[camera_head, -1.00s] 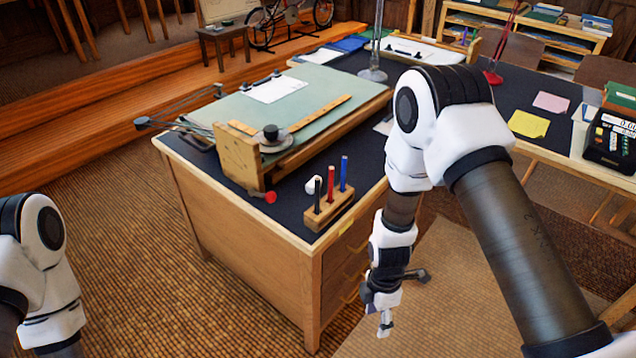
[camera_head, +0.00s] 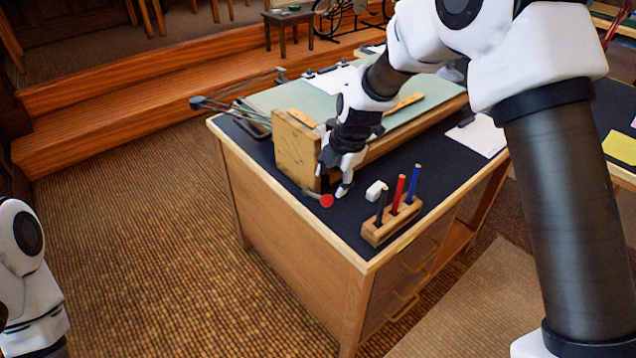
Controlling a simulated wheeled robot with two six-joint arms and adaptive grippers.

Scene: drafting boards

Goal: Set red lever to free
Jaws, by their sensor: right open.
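The red lever (camera_head: 326,201) has a round red knob on a short metal arm. It sticks out low at the near right corner of the drafting board's wooden end block (camera_head: 295,148). My right gripper (camera_head: 341,180) reaches down from above, just above and beside the red knob. Its fingers are open, and I see no grip on the lever; whether a finger touches it I cannot tell. My right wrist hides part of the board. My left arm shows at the lower left edge, but its gripper is out of view.
A wooden holder (camera_head: 391,222) with black, red and blue pencils stands right of the lever, with a white eraser (camera_head: 376,190) beside it. The green drafting board (camera_head: 290,97) lies behind, with a metal linkage arm at its left. A clipboard (camera_head: 478,135) lies to the right.

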